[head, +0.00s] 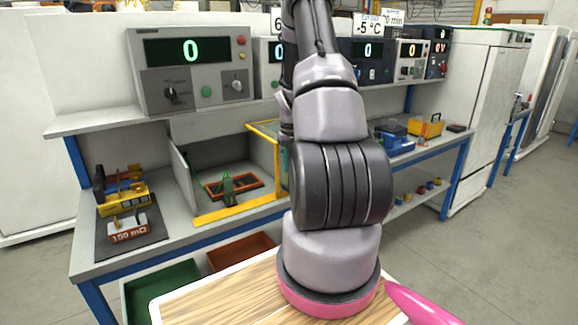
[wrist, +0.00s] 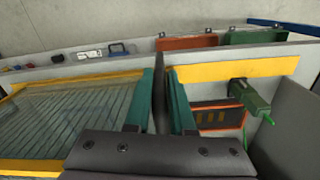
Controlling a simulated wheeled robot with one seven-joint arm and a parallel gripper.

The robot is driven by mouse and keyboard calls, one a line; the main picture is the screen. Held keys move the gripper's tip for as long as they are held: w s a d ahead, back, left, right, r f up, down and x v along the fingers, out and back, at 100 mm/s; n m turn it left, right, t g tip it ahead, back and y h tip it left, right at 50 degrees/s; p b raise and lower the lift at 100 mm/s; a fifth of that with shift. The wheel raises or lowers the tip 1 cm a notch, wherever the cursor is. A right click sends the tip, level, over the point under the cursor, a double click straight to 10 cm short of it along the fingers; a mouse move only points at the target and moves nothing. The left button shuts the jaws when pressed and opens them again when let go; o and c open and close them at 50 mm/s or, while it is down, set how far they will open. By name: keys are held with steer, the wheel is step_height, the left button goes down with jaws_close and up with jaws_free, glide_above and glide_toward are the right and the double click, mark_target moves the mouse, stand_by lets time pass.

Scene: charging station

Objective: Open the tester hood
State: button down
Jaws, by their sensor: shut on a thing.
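The tester (head: 200,215) is a grey box on the bench with a yellow front edge. Its hood (head: 264,129) has a yellow frame and a clear pane, and stands raised on the right side of the box, partly behind my arm. In the wrist view the hood's pane (wrist: 85,115) fills the left side. My gripper (wrist: 162,78) has teal fingers and is shut on a dark upright bar, apparently the hood's handle (wrist: 160,90). In the head view my arm hides most of the gripper. The tester's inside shows, with an orange frame (wrist: 222,117) and a green device (wrist: 250,100).
A meter (head: 190,70) reading 0 stands on the shelf above. A yellow-and-black device (head: 125,190) and a 150 mΩ block (head: 128,228) lie on a dark mat to the left. Green (head: 165,290) and red-brown (head: 240,252) bins sit below the bench front. Floor at the right is clear.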

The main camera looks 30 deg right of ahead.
steer(key=c, duration=0.8)
jaws_free()
step_height(320, 180, up, 11)
steer(key=shift+f, duration=0.1)
steer(key=s+a+r+m+t, duration=0.1)
steer(key=s+a+r+t, duration=0.35)
steer(key=a+r, duration=1.2)
steer(key=s+a+r+t, duration=0.1)
steer(key=s+a+r, duration=0.1)
steer(key=s, duration=0.3)
steer(key=s+a+r+y, duration=0.1)
steer(key=s+a+r, duration=0.2)
steer(key=s, duration=0.3)
steer(key=s+a+r+m+t+y, duration=0.1)
steer(key=s+a+r, duration=0.2)
steer(key=s+a, duration=0.2)
steer(key=shift+s+r+t, duration=0.25)
steer(key=shift+s+t, duration=0.1)
steer(key=shift+s, duration=0.35)
